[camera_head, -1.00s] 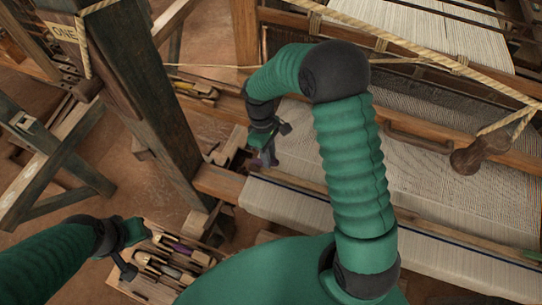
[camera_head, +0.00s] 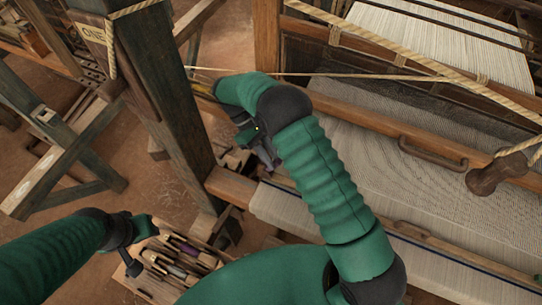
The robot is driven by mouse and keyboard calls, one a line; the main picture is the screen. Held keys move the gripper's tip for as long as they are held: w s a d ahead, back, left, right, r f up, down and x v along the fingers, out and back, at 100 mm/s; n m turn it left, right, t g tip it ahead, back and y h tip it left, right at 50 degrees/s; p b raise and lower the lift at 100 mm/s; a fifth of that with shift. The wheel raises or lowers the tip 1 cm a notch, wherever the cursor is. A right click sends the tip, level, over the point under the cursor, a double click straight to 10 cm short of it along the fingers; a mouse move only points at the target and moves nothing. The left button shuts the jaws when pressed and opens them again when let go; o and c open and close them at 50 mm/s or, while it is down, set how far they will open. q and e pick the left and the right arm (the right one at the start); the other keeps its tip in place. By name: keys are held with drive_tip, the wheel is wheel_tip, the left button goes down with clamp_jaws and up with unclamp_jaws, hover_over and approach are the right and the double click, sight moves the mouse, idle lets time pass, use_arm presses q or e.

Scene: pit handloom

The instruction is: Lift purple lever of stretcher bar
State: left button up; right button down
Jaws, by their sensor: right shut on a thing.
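My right gripper (camera_head: 262,147) is at the left edge of the woven cloth (camera_head: 310,212), beyond the loom's front beam. It is shut on a small grey-purple piece (camera_head: 268,158), which I take to be the purple lever; the gripper and arm hide most of it. The stretcher bar (camera_head: 450,250) shows as a thin wooden strip lying across the cloth, its left part hidden behind my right arm. My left gripper (camera_head: 131,259) hangs above the tool box at the lower left, apart from the loom; its fingers are too small and dark to judge.
A wooden tool box (camera_head: 150,288) with several handled tools stands on the floor at the lower left. A thick loom post (camera_head: 160,95) rises left of my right gripper. A rope (camera_head: 400,60) crosses above the warp, with a wooden handle (camera_head: 495,175) at right.

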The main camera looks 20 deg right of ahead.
drive_tip(key=shift+r, duration=0.15)
drive_tip(key=c, duration=1.5)
unclamp_jaws()
use_arm(q)
drive_tip(key=shift+s+r, duration=0.1)
drive_tip(key=shift+s, duration=0.2)
use_arm(e)
drive_tip(key=shift+o, duration=0.9)
drive_tip(key=shift+s, duration=0.2)
drive_tip(key=shift+w+a+b, duration=0.1)
drive_tip(key=shift+w+b, duration=0.25)
use_arm(q)
drive_tip(key=b+x, duration=0.2)
drive_tip(key=x, duration=0.1)
drive_tip(key=shift+s+f+b, duration=0.2)
drive_tip(key=shift+f+b, duration=0.15)
drive_tip(key=shift+b, duration=0.05)
use_arm(e)
drive_tip(key=v, duration=0.7)
drive_tip(key=shift+r, duration=0.15)
drive_tip(key=shift+s, duration=0.15)
